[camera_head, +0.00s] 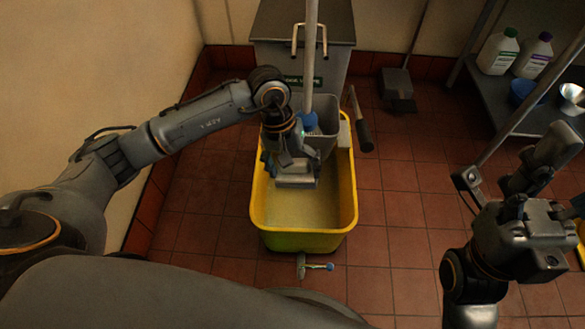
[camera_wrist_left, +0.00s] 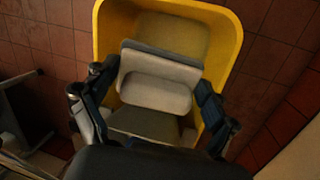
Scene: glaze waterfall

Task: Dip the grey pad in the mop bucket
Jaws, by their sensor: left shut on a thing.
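The yellow mop bucket (camera_head: 348,190) stands on the floor in the middle of the head view, with murky liquid (camera_head: 300,210) inside. My left gripper (camera_head: 292,165) points down over the bucket, near the wringer end, and is shut on the grey pad (camera_head: 296,181). In the left wrist view the pad (camera_wrist_left: 155,92) sits between the two fingers, inside the outline of the bucket (camera_wrist_left: 232,40). I cannot tell whether the pad touches the liquid. My right gripper (camera_head: 548,158) is at the right, away from the bucket; its jaws are unclear.
A grey wringer (camera_head: 325,120) and an upright mop handle (camera_head: 308,60) stand at the bucket's far end. A grey bin (camera_head: 340,60) is behind. A shelf (camera_head: 495,95) at the right holds bottles and bowls. Tiled floor (camera_head: 395,240) right of the bucket is clear.

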